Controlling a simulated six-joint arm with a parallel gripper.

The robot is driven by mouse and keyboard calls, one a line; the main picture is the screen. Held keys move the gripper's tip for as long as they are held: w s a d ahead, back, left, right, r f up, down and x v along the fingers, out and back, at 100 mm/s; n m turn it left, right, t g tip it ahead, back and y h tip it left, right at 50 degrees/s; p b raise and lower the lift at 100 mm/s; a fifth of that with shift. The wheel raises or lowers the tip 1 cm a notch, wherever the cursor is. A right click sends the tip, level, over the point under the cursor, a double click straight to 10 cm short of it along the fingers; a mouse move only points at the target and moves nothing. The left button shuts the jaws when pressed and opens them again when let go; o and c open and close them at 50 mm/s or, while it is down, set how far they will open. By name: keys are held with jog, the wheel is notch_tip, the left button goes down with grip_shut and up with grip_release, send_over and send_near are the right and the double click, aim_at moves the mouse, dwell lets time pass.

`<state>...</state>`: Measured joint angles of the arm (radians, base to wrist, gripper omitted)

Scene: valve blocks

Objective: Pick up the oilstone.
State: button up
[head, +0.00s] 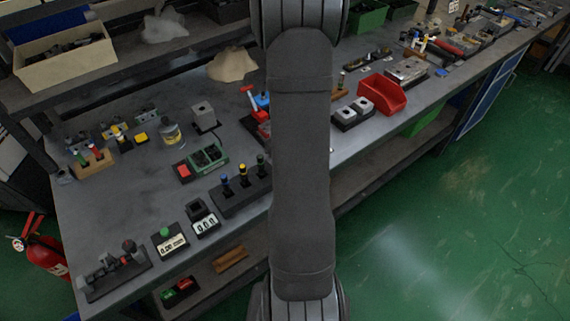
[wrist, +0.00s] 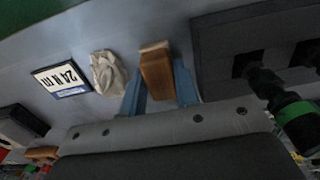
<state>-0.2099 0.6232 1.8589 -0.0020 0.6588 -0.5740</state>
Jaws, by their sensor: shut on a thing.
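The oilstone (wrist: 157,78) is a brown block with a paler tan end, seen in the wrist view. My gripper (wrist: 158,70) has its two blue fingers on either side of the block and is shut on it. Whether the block's far end touches the bench cannot be told. In the head view, my own dark arm link covers the middle of the picture, and neither the gripper nor the oilstone can be made out there.
A dark block (wrist: 235,45) with a green-ringed part (wrist: 297,115) is close on the right. The bench (head: 90,205) holds several fixtures and a red bin (head: 381,95).

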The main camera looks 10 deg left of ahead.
jog(key=shift+r, duration=0.15)
jog(key=shift+r, duration=0.6)
notch_tip(320, 180, up, 3)
jog(key=shift+f, duration=0.15)
jog(key=s+d+r, duration=0.4)
jog(key=d+r, duration=0.2)
jog(key=d, duration=0.5)
jog(key=shift+r, duration=0.4)
